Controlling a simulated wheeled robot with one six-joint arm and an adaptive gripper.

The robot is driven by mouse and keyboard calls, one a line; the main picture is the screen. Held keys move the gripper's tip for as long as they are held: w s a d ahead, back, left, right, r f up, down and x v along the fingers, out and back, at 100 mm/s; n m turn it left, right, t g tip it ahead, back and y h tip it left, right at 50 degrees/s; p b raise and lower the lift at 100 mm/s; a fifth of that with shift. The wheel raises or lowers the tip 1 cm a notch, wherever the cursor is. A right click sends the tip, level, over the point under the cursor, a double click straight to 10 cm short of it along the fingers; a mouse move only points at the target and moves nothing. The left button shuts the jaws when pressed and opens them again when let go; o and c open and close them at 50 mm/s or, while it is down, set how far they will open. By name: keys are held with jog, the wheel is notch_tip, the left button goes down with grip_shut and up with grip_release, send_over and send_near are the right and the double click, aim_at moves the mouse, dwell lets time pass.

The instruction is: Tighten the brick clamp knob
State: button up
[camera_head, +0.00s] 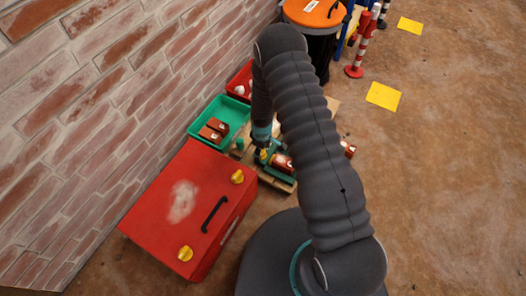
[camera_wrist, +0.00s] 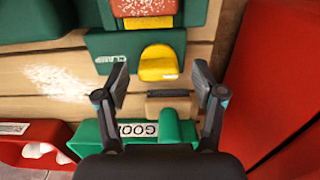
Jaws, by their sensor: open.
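The brick clamp (camera_wrist: 110,45) is green and sits on a wooden pallet (camera_wrist: 60,65); part of its label shows in the wrist view. Its yellow knob (camera_wrist: 158,63) faces my gripper. A reddish-brown brick (camera_wrist: 145,8) shows at the clamp's far side, cut off by the frame. My gripper (camera_wrist: 161,82) is open and empty, its fingers to either side of the knob's line and apart from it. In the head view the clamp (camera_head: 278,178) and brick (camera_head: 283,162) are partly hidden by my arm, with the knob (camera_head: 263,155) just below my gripper (camera_head: 262,140).
A green tray (camera_head: 203,110) holding bricks stands beside the wall; its "GOO..." label shows in the wrist view (camera_wrist: 120,128). A red tray (camera_head: 232,84) is behind it. A red box (camera_head: 160,215) with yellow latches stands close to the clamp.

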jog(key=shift+f, duration=0.4)
jog(key=shift+c, duration=0.3)
jog(key=c, duration=1.1)
jog(key=shift+d, duration=0.15)
